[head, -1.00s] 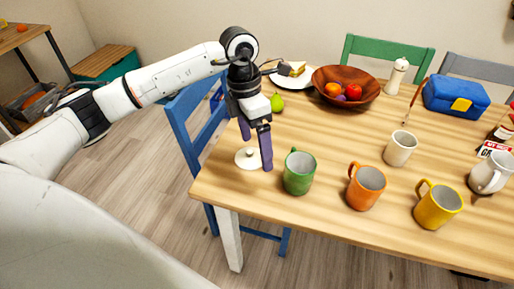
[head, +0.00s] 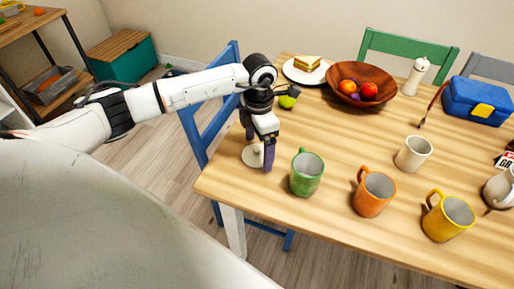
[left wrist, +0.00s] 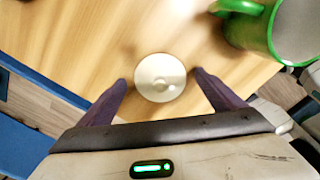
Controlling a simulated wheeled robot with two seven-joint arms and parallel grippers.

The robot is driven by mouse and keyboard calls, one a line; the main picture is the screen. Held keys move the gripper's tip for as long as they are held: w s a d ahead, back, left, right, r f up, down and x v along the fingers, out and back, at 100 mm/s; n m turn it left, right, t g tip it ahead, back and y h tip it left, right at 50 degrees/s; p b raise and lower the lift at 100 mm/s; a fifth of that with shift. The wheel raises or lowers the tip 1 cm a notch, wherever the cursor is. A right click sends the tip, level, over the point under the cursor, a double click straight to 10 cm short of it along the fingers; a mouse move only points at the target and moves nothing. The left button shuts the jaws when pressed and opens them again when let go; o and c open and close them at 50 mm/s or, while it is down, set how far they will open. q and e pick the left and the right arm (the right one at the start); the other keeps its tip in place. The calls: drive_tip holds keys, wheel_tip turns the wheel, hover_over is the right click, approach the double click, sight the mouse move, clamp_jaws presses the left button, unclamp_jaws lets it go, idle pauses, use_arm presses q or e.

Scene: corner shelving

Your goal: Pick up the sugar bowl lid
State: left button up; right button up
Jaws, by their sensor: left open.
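The sugar bowl lid (head: 249,159) is a small cream disc with a round knob, lying on the wooden table (head: 330,225) near its left corner. My left gripper (head: 258,154) is open and points down over the lid. One purple finger partly hides the lid in the head view. In the left wrist view the lid (left wrist: 153,91) shows whole, in the gap between the two fingertips (left wrist: 160,78). Room shows on both sides of it, and the fingers are not closed on it. My right gripper is not in view.
A green mug (head: 307,174) stands close to the right of the lid. Orange (head: 374,193), yellow (head: 448,217) and cream (head: 413,153) cups stand farther right. A blue chair (head: 212,130) stands at the left edge.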

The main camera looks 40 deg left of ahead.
use_arm(q)
drive_tip(key=shift+c, duration=0.4)
drive_tip(key=c, duration=1.1)
drive_tip(key=shift+o, duration=0.2)
